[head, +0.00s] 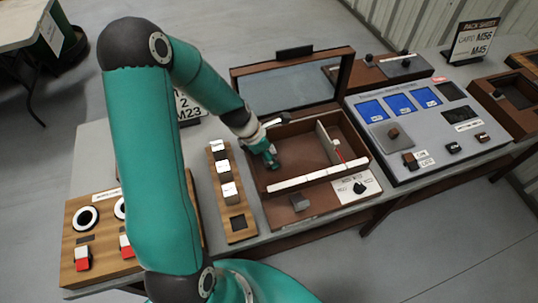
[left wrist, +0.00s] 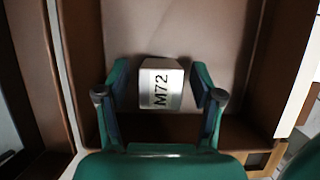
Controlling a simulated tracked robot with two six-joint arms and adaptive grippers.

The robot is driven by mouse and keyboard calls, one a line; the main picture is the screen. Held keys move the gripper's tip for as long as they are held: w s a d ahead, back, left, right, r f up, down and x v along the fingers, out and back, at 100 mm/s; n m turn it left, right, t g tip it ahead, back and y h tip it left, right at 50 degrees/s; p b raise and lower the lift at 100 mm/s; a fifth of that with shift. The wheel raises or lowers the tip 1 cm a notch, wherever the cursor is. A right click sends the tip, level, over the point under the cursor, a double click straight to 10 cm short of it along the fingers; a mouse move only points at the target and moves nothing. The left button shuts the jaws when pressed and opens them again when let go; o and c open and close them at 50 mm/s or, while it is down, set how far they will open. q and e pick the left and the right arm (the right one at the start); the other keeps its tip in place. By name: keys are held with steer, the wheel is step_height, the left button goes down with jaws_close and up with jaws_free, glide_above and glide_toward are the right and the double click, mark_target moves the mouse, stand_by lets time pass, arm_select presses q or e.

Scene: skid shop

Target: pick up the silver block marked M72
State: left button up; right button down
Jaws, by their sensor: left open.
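The silver block marked M72 (left wrist: 160,88) lies in the brown open-lidded box in the left wrist view, its label facing the camera. My left gripper (left wrist: 160,80) is open, with one finger on each side of the block; small gaps show between the fingers and the block. In the head view my left gripper (head: 270,160) reaches down into the left part of the box (head: 300,148), and I cannot make out the block there. My right gripper is not in view.
The box has a raised lid (head: 292,85), a divider (head: 328,143) and a pale front strip (head: 318,176). A wooden rack with white labelled blocks (head: 223,170) stands left of it. A grey console with blue screens (head: 400,103) stands to the right.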

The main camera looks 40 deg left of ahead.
arm_select(q)
steer(key=shift+c, duration=0.2)
jaws_close()
steer(key=shift+w+r, duration=0.1)
steer(key=shift+r, duration=0.05)
